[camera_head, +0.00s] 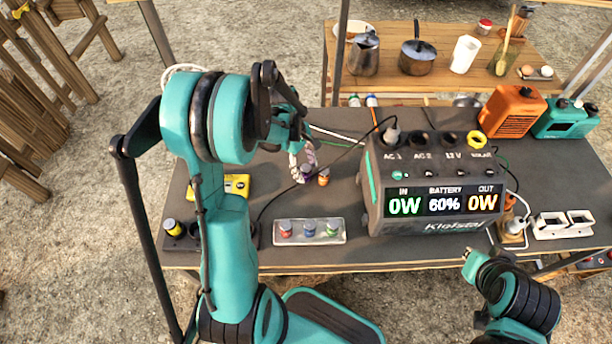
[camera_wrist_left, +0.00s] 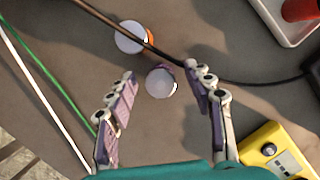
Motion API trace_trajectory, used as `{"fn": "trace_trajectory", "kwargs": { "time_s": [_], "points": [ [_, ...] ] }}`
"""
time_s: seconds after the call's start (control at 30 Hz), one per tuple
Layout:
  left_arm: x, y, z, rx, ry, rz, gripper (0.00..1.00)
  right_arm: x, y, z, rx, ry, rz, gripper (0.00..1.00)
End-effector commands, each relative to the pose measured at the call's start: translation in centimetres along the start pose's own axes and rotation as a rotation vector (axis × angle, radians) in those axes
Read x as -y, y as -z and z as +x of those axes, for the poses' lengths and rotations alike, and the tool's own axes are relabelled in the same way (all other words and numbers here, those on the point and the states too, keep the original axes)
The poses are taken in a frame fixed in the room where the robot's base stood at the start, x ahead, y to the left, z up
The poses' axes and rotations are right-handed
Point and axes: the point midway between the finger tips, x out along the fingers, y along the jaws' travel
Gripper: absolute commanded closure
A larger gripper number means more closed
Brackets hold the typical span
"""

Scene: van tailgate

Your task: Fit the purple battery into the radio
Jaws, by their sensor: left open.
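The purple battery (camera_head: 306,172) stands on the dark table beside an orange battery (camera_head: 323,178). In the left wrist view its pale round top (camera_wrist_left: 161,82) shows between the two fingers. My left gripper (camera_wrist_left: 160,72) is open around it; contact cannot be told. In the head view this gripper (camera_head: 302,158) is partly hidden by my arm. A yellow device (camera_head: 237,185) with a small display lies left of it, partly behind my arm; it may be the radio, but I cannot tell. My right gripper (camera_head: 469,256) is at the lower right, its fingers unclear.
A tray (camera_head: 340,238) holds red, blue and green batteries. A large power station (camera_head: 430,188) stands to the right, with cables across the table. A dark dock (camera_head: 185,243) with a yellow battery is at the left edge.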

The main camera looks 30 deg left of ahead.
Motion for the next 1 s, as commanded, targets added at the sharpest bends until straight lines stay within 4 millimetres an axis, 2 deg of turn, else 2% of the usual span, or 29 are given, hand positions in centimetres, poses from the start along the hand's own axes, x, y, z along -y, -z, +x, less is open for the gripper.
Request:
{"fn": "trace_trajectory", "kwargs": {
  "time_s": [0.17,0.2,0.4,0.77,0.87,1.0],
  "points": [
    [0.0,0.0,0.0,0.0,0.0,0.0,0.48,0.0,0.1,-0.1,0.0,0.0,0.0,1.0],
    [0.0,0.0,0.0,0.0,0.0,0.0,0.51,0.0,0.1,-0.1,0.0,0.0,0.0,1.0],
    [0.0,0.0,0.0,0.0,-0.001,0.0,1.0,0.0,0.1,-0.1,0.0,0.0,0.0,1.0],
    [0.0,-0.1,-0.2,0.0,-0.001,0.001,1.0,0.0,0.1,-0.1,0.0,0.0,0.0,1.0],
    [0.0,-0.3,-0.8,0.0,-0.001,0.001,1.0,0.0,0.4,-0.5,0.0,0.0,0.0,1.0],
    [0.0,-0.8,-2.6,0.0,-0.001,0.001,1.0,0.0,1.0,-1.4,0.0,0.0,0.0,1.0]
  ]
}}
